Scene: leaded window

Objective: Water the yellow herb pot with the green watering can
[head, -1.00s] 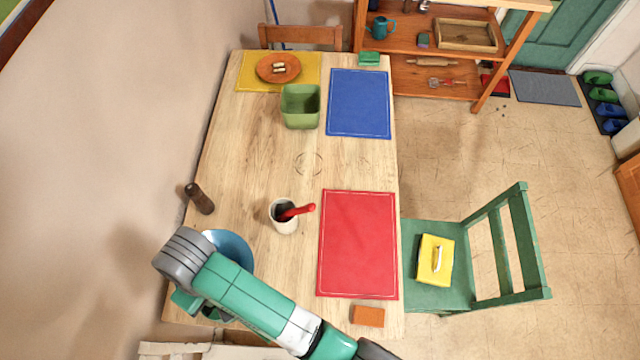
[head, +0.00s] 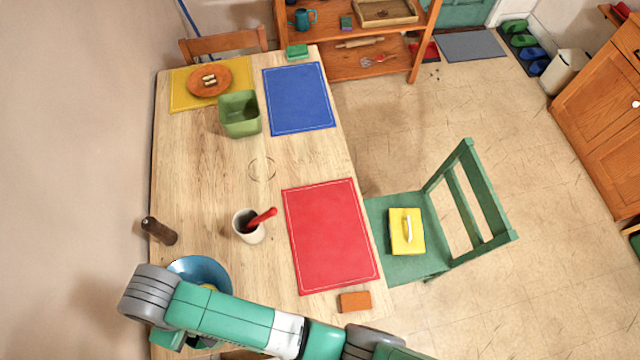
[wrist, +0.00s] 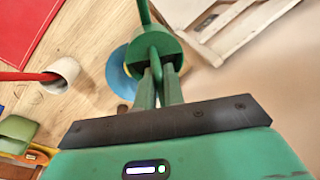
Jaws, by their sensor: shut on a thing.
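My gripper (wrist: 158,85) is shut on a green object, which looks like the green watering can (wrist: 152,45), in the wrist view. A round green body and a thin bar running up from it show; the rest is hidden or out of frame. I cannot make out the yellow herb pot in either view. A bit of yellow shows by the blue bowl (head: 200,270), mostly hidden by my arm.
The wooden table (head: 200,180) holds a white cup with a red-handled tool (head: 248,226), a brown shaker (head: 158,231), a green square container (head: 240,113) and an orange block (head: 355,301). A green chair (head: 395,262) with a yellow object (head: 407,232) stands right. The table's middle is mostly clear.

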